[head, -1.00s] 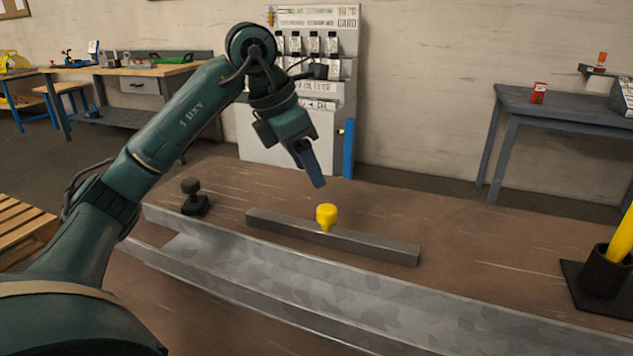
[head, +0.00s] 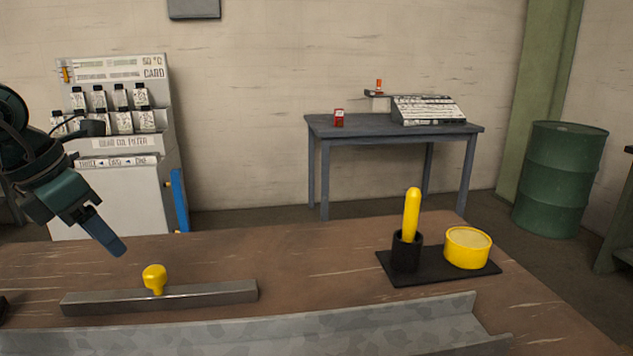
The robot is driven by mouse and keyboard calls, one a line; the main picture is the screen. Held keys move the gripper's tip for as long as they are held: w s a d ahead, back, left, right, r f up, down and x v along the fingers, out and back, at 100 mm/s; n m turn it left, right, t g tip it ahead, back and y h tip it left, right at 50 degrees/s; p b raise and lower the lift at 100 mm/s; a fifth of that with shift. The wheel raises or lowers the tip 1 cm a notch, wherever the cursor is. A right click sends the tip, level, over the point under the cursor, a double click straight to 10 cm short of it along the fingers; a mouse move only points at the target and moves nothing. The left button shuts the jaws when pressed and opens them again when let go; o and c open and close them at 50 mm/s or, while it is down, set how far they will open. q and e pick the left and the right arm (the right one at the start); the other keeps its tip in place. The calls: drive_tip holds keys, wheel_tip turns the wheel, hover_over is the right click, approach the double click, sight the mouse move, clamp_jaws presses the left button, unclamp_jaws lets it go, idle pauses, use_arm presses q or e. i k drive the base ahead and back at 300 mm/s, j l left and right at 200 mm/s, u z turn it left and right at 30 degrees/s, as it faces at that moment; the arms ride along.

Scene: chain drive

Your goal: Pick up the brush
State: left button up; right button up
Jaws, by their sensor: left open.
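The brush, seen as an upright yellow handle (head: 412,215), stands in a black cup (head: 406,253) on the right part of the table. Its lower end is hidden inside the cup. My left gripper (head: 110,243) is at the left of the view, open and empty, with its blue fingers pointing down. It is far to the left of the brush, above the table and near a yellow knob (head: 155,277). My right gripper is not in view.
The cup and a round yellow tin (head: 468,248) stand on a black plate (head: 440,278). The knob sits on a grey metal bar (head: 215,293). A long metal channel (head: 300,330) lies along the front. The brown tabletop (head: 300,255) is clear between the bar and the plate.

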sight(413, 196)
drive_tip(key=k, duration=0.9)
